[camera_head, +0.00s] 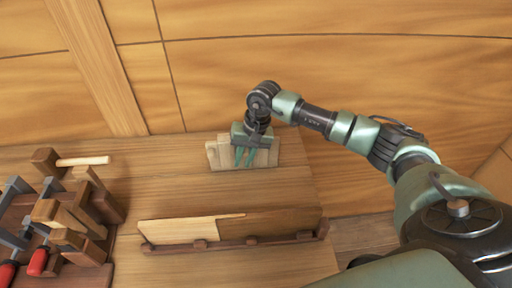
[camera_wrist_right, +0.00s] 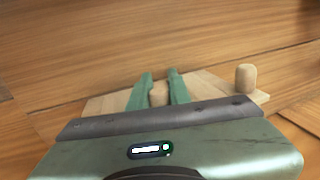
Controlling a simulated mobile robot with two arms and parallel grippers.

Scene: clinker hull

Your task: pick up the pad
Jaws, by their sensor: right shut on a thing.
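My right gripper (camera_head: 245,157) reaches down over a pale wooden board (camera_head: 216,155) at the back of the bench. In the right wrist view its two green fingers (camera_wrist_right: 160,77) are shut on a small pale wooden block, which I take for the pad (camera_wrist_right: 158,95). The pad sits between the fingers, over the board (camera_wrist_right: 105,103); I cannot tell whether it still touches it. In the head view the gripper hides the pad. My left gripper is not in view.
A second pale rounded block (camera_wrist_right: 246,78) stands on the board's right part. A long rack (camera_head: 235,243) with light and dark planks lies in front. Clamps with red handles (camera_head: 38,262) and wooden blocks crowd the left. The planked hull wall (camera_head: 330,80) rises behind.

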